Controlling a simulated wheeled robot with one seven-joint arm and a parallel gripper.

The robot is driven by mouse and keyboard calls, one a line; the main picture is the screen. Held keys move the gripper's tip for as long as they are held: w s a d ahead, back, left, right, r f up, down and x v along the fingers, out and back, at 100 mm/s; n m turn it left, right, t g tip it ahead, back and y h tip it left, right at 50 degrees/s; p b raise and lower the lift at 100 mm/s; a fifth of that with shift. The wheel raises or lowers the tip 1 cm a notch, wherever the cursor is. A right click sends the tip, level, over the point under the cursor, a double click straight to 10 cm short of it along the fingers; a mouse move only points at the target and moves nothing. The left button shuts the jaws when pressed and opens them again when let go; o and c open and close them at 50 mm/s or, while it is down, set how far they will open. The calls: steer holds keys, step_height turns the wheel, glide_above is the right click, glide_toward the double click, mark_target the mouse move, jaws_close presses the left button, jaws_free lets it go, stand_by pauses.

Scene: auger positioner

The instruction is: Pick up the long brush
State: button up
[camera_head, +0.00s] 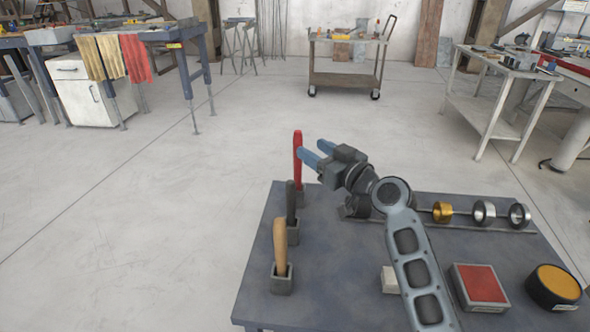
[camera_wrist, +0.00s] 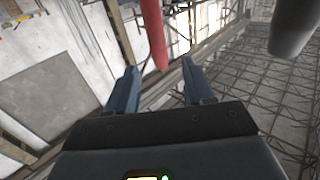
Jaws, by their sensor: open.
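Three upright handles stand in small grey holders along the left edge of the table: a red one (camera_head: 298,160) at the back, a dark grey one (camera_head: 291,203) in the middle and a tan one (camera_head: 280,246) in front. The red one looks longest and seems to be the long brush. My gripper (camera_head: 311,150) is open and empty, its blue fingers pointing at the upper part of the red handle from the right. In the wrist view the red handle (camera_wrist: 154,35) shows ahead, between the lines of the fingers; the dark handle (camera_wrist: 294,25) is at upper right.
The grey table (camera_head: 330,285) also carries a rod with a gold ring (camera_head: 442,212) and silver rings, a red-topped box (camera_head: 480,286), a yellow-topped round tin (camera_head: 555,286) and a small pale block (camera_head: 390,280). The floor left of the table is clear.

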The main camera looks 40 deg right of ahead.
mark_target(301, 143)
steer(key=w, duration=0.2)
steer(key=w+p, duration=0.1)
steer(key=w, duration=0.1)
steer(key=w+d, duration=0.1)
steer(key=w, duration=0.2)
steer(key=shift+f, duration=0.2)
jaws_close()
